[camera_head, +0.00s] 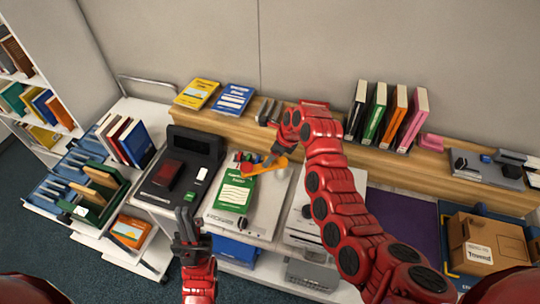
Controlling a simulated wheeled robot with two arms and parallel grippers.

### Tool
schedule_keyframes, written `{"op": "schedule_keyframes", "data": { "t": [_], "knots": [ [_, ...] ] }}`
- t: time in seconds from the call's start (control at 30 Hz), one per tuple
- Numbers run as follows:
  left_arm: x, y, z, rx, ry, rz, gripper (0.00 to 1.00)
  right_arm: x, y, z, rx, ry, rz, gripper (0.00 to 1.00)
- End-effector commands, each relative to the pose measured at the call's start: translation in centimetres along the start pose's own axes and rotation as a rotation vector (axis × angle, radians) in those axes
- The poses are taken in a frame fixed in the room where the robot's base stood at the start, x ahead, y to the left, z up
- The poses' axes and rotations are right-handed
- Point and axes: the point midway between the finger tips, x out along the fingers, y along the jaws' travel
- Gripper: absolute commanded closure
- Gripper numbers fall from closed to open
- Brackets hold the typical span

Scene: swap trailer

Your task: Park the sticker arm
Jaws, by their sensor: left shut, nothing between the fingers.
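An orange arm-like piece (264,167), probably the sticker arm, lies over the light grey machine top beside the green book (234,190). My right gripper (270,160) reaches down to this orange piece from above, its dark fingertips at or touching it. Whether the fingers close on it is too small to tell. My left gripper (187,212) is shut and empty, pointing up in the picture, in front of the counter and left of the green book.
A dark device (195,143) with a dark red item stands left of the green book. A wooden shelf (300,130) with books runs along the wall. A book cart (100,228) stands at left and a cardboard box (487,240) at right. My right arm spans the middle.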

Motion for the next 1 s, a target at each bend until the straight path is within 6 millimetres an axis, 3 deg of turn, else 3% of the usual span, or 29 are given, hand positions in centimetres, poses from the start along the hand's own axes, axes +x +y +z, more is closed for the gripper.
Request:
{"op": "schedule_keyframes", "data": {
  "t": [0.23,0.57,0.9,1.0],
  "knots": [
    [0.6,0.0,-0.1,0.0,0.0,0.0,1.0,1.5,0.0,0.0,0.001,-0.001,0.0,0.37],
    [0.6,0.0,-0.1,0.0,0.0,0.0,1.0,1.7,0.0,-0.1,0.002,-0.002,-0.001,0.37],
    [0.6,0.0,-0.1,0.0,0.0,0.0,1.0,1.7,0.0,-0.1,0.002,-0.001,-0.001,0.98],
    [0.6,0.0,-0.1,0.0,0.0,0.0,1.0,1.7,0.0,-0.1,0.002,-0.001,-0.001,1.0]
  ]
}}
